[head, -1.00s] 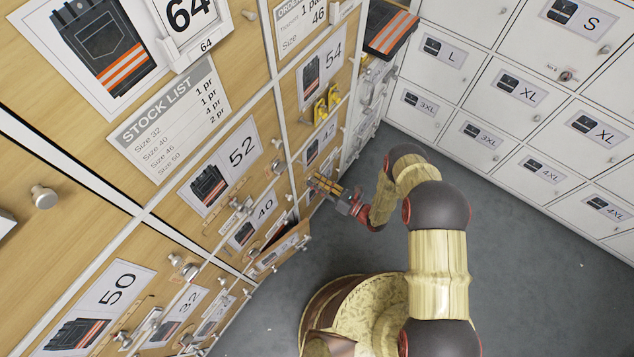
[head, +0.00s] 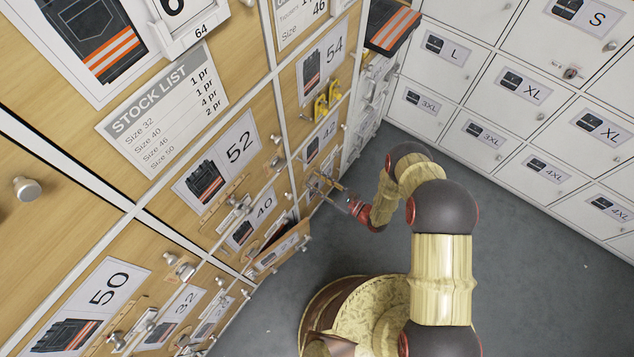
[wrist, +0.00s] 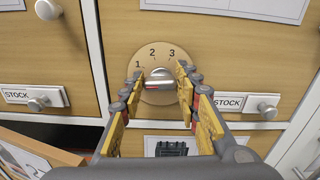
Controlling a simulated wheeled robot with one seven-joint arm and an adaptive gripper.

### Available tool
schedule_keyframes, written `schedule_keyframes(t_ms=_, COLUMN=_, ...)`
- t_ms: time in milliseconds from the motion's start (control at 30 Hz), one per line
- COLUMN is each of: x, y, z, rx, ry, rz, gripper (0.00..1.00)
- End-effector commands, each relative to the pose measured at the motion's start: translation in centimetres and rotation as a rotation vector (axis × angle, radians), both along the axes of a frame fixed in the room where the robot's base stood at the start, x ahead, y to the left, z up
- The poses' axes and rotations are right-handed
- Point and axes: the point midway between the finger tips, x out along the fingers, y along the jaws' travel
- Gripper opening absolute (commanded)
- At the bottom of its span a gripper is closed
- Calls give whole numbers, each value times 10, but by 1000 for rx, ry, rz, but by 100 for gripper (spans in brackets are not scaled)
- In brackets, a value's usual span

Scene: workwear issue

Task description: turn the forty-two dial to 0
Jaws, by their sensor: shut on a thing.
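The forty-two dial (wrist: 148,57) is a round tan plate on a wooden front, with 1, 2 and 3 visible along its upper edge; no 0 shows. Its silver knob (wrist: 158,76) sits in the middle, with a red mark low on it; I cannot tell which number it points to. My gripper (wrist: 160,86) has its yellow-padded fingers on both sides of the knob, shut on it. In the head view my gripper (head: 322,187) is at the front below the 42 label (head: 321,141) and hides the dial.
A partly open drawer (head: 281,250) stands out below the 40 label. Knobs and STOCK tags (wrist: 238,103) flank the dial. White lockers (head: 540,85) line the right wall. Grey floor (head: 520,270) is clear.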

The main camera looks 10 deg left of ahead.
Motion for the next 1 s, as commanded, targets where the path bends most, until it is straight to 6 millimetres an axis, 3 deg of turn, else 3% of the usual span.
schedule_keyframes(t_ms=767, x=0, y=0, z=0, rx=-41, ry=-100, rz=0, gripper=7)
schedule_keyframes(t_ms=800, x=0, y=0, z=0, rx=-41, ry=-100, rz=0, gripper=34)
schedule_keyframes(t_ms=1000, x=0, y=0, z=0, rx=-41, ry=-99, rz=0, gripper=46)
